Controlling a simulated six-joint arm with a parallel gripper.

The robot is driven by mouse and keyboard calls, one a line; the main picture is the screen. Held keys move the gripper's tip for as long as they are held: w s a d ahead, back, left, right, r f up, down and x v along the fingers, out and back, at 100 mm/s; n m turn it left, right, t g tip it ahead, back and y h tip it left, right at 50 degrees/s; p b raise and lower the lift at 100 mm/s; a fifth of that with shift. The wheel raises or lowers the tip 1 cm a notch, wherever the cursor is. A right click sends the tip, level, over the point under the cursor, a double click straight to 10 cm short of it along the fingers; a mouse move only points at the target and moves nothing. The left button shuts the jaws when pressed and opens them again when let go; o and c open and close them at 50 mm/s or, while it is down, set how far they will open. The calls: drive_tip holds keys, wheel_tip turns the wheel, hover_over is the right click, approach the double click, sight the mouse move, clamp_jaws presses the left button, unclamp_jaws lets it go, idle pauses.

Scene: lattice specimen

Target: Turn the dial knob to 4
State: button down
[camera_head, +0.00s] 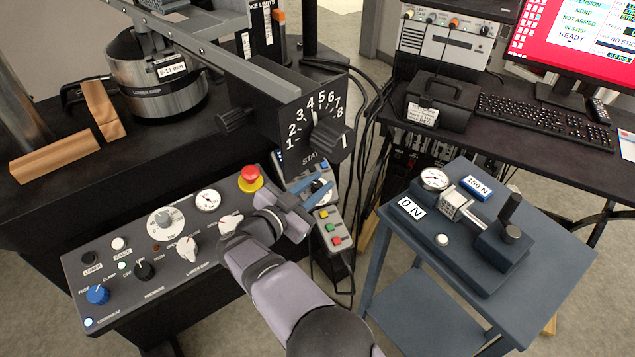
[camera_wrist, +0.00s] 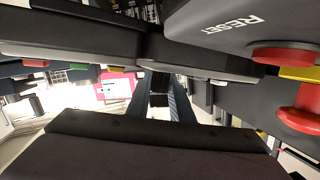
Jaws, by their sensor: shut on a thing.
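The dial (camera_head: 299,117), a black plate with white numbers 1 to 8, faces me at the upper middle of the head view. Its black knob (camera_head: 331,137) sticks out at the lower right of the numbers. A white mark stands near 4. My gripper (camera_head: 320,191) is lower in the picture, beside the button box, with its blue fingers apart from that knob in the picture. In the wrist view the two dark blue fingers (camera_wrist: 160,103) close on a small dark thing (camera_wrist: 159,82). I cannot tell what it is.
A button box (camera_head: 333,224) with coloured buttons stands close to my gripper. The sloped control panel (camera_head: 128,246), with a red stop button (camera_head: 250,178), lies left. A blue-grey cart (camera_head: 560,267) carries a gauge fixture at right. A desk (camera_head: 440,134) stands behind it.

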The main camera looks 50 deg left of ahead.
sight(314, 188)
drive_tip(key=shift+r+m+h, duration=0.1)
drive_tip(key=shift+m+h, duration=0.4)
drive_tip(key=shift+h, duration=0.2)
drive_tip(key=c, duration=1.6)
unclamp_jaws()
drive_tip(key=shift+o, duration=0.2)
drive_tip(key=shift+s+d, duration=0.1)
drive_tip(key=shift+s, duration=0.2)
drive_tip(key=shift+b+v, duration=0.3)
drive_tip(key=shift+v, duration=3)
